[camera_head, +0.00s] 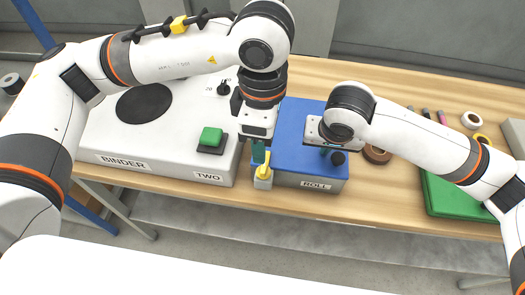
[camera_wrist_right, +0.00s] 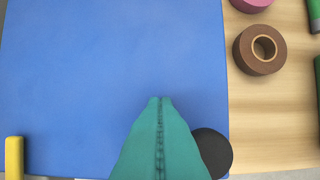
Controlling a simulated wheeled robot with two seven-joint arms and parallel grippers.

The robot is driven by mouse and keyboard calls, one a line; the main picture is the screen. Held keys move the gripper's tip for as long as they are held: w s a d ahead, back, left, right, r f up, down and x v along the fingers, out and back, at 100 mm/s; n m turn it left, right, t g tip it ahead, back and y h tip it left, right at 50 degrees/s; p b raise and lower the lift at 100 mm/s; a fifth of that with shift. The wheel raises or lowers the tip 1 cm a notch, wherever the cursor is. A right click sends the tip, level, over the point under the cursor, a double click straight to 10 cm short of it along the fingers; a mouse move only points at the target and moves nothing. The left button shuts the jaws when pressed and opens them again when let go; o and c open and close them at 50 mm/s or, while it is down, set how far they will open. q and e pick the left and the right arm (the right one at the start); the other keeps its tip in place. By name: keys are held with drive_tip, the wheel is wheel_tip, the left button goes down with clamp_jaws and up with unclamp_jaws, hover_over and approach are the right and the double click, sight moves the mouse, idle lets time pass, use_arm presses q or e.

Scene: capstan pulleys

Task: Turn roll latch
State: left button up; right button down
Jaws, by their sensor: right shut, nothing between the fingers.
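The blue box labelled ROLL (camera_head: 316,185) stands on the wooden table, and its flat top fills much of the right wrist view (camera_wrist_right: 90,70). A yellow lever (camera_head: 264,171) on a pale post is at its front left corner; part of it shows in the wrist view (camera_wrist_right: 14,158). A round black knob (camera_head: 338,158) is at the front right of the box, also in the wrist view (camera_wrist_right: 212,152). My right gripper (camera_wrist_right: 160,100) is shut and empty over the box, left of the knob. My left gripper (camera_head: 259,152) points down just above the yellow lever; its jaw opening is unclear.
The white BINDER box (camera_head: 165,172) with a green button (camera_head: 211,136) stands to the left. A brown tape roll (camera_head: 377,154) lies right of the blue box, also in the wrist view (camera_wrist_right: 259,49). A green case (camera_head: 459,195) lies farther right.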

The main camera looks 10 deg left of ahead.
use_arm(q)
drive_tip(key=shift+r, duration=1.5)
use_arm(e)
drive_tip(key=shift+s+f, duration=0.25)
drive_tip(key=shift+f, duration=0.2)
drive_tip(key=shift+r+p, duration=0.5)
drive_tip(key=shift+p, duration=0.15)
use_arm(q)
wheel_tip(320, 180, up, 10)
drive_tip(key=p, duration=0.8)
drive_tip(key=shift+f+p, duration=0.15)
drive_tip(key=shift+p, duration=0.15)
use_arm(e)
wheel_tip(320, 180, up, 8)
drive_tip(key=shift+w+f, duration=0.2)
drive_tip(key=shift+f, duration=0.05)
use_arm(q)
drive_tip(key=shift+w, duration=0.1)
